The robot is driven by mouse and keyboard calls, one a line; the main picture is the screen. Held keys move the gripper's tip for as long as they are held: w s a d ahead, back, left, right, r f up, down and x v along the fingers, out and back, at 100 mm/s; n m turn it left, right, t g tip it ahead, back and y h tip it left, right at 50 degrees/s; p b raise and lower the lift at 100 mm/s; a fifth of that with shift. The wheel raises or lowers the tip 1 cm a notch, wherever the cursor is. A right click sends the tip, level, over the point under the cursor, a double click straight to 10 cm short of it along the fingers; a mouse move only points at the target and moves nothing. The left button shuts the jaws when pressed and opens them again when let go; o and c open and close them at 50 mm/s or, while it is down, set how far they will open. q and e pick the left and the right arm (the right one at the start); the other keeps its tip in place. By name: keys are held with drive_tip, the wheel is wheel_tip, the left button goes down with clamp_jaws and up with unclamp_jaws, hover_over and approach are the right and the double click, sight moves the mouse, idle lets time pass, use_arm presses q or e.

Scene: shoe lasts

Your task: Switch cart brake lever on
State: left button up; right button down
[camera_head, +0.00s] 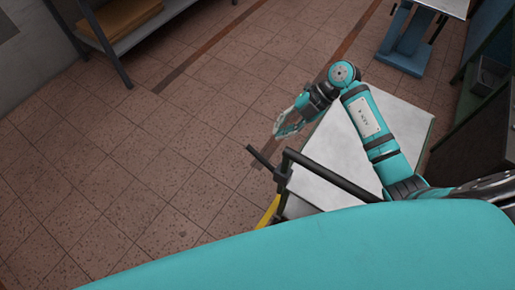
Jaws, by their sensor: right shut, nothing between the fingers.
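The cart (402,116) has a pale top and a black tubular push handle (335,180). A short dark lever (263,160) sticks out from the left end of the handle and slants up to the left; I take it for the brake lever. My right arm reaches over the cart top. My right gripper (281,132) is shut and empty, beyond the lever and a little to its right in the picture, with a visible gap between them. My left gripper is not in view.
A yellow part (268,212) shows below the lever at the cart's side. A shelf rack (120,40) stands at the upper left. A blue stand (405,45) and a dark cabinet (480,130) are at the right. The tiled floor left of the cart is clear.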

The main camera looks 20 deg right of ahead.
sight(257, 155)
drive_tip(key=p+x, duration=0.2)
drive_tip(key=x, duration=0.8)
drive_tip(key=shift+w, duration=0.1)
